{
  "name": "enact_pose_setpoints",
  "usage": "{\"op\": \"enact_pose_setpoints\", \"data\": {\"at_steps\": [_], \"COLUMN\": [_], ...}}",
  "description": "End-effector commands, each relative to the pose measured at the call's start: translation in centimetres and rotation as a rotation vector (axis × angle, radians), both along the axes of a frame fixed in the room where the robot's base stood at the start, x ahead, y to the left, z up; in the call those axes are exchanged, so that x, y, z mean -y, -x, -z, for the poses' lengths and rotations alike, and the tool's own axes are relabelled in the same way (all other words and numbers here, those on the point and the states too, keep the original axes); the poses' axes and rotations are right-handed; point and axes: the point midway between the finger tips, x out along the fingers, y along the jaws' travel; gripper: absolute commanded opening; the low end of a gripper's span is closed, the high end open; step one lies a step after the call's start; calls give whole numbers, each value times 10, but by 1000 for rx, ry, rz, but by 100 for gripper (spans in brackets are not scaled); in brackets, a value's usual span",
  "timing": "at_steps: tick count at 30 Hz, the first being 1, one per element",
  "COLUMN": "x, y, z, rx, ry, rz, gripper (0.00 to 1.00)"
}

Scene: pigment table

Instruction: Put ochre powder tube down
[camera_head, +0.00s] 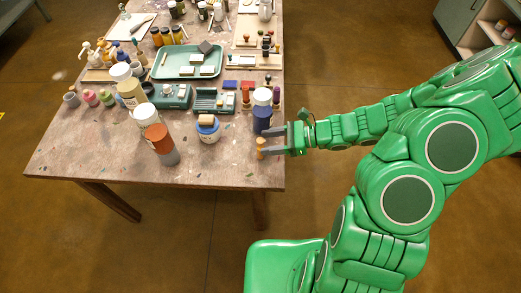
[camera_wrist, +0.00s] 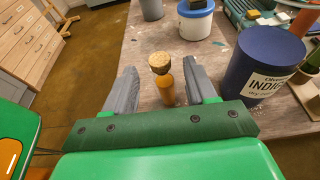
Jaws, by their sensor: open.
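The ochre powder tube (camera_head: 261,146) is a small orange-yellow tube with a cork stopper. It stands upright near the right edge of the wooden table (camera_head: 225,174). In the wrist view the ochre powder tube (camera_wrist: 165,86) sits between the two grey fingers, its cork facing up. My gripper (camera_head: 268,143) reaches in from the right with its fingers around the tube. In the wrist view my gripper (camera_wrist: 160,82) is open, with a visible gap on each side of the tube. The tube's base is partly hidden by the gripper's green body.
A dark blue indigo jar (camera_wrist: 264,68) stands close to the right finger in the wrist view. An orange-brown container (camera_head: 161,141) is farther left. The front right tabletop is bare.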

Motion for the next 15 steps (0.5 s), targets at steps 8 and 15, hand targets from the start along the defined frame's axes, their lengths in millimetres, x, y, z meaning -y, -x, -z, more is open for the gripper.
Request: {"op": "enact_pose_setpoints", "data": {"at_steps": [8, 15], "x": [-26, -45], "y": [-1, -2], "z": [7, 12], "rx": [-1, -1], "ry": [1, -2], "rz": [-2, 0], "gripper": [56, 56]}}
